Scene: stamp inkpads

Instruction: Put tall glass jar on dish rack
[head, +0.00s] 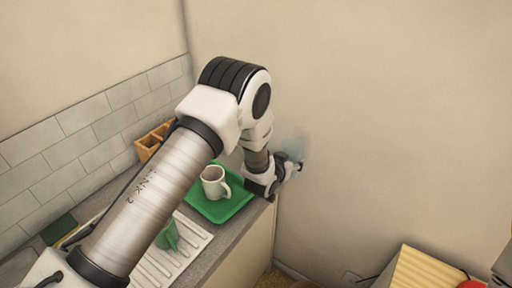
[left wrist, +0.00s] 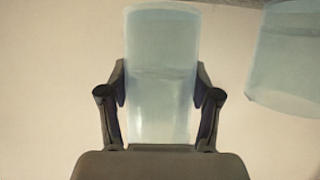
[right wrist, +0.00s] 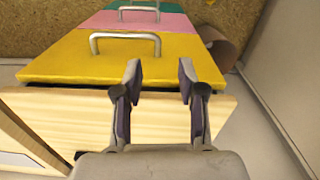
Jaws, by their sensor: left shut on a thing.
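The tall glass jar (left wrist: 160,75) is pale blue and see-through, and stands between the two fingers of my left gripper (left wrist: 160,105) in the left wrist view. In the head view my left gripper (head: 292,172) is at the far right end of the counter, and the faint jar (head: 293,150) shows just above it. My left gripper is shut on the jar. My right gripper (right wrist: 160,85) is open and empty in the right wrist view. A white ridged rack or drainer (head: 152,272) lies on the counter, partly hidden by my left arm, with a green item (head: 167,236) on it.
A green tray (head: 238,200) with a white mug (head: 213,182) lies near my left gripper. A wooden holder (head: 150,142) stands by the tiled wall. Another pale see-through vessel (left wrist: 290,60) shows at the upper right.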

